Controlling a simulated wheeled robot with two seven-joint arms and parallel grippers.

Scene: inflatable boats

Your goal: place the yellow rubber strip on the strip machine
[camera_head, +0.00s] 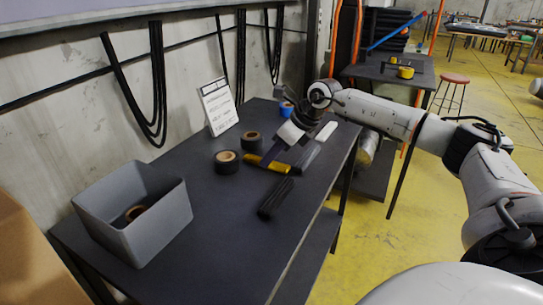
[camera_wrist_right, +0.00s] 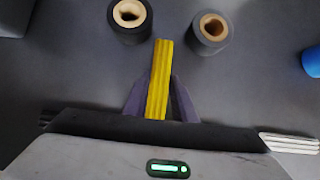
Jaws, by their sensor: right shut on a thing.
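The yellow rubber strip (camera_head: 258,162) is at the middle of the dark table in the head view. My right gripper (camera_head: 277,158) reaches it from the far right side, shut on the strip. In the right wrist view the ribbed yellow strip (camera_wrist_right: 161,65) stands out between the two dark fingers of the gripper (camera_wrist_right: 160,90), pointing away from the palm. The strip is low over the tabletop or touching it; I cannot tell which. My left gripper is not in view. I cannot make out a strip machine for certain.
Two black rolls (camera_head: 227,162) (camera_head: 252,141), a grey bin (camera_head: 165,218) and a sign (camera_head: 219,107) stand left. Another table (camera_head: 424,78) is behind.

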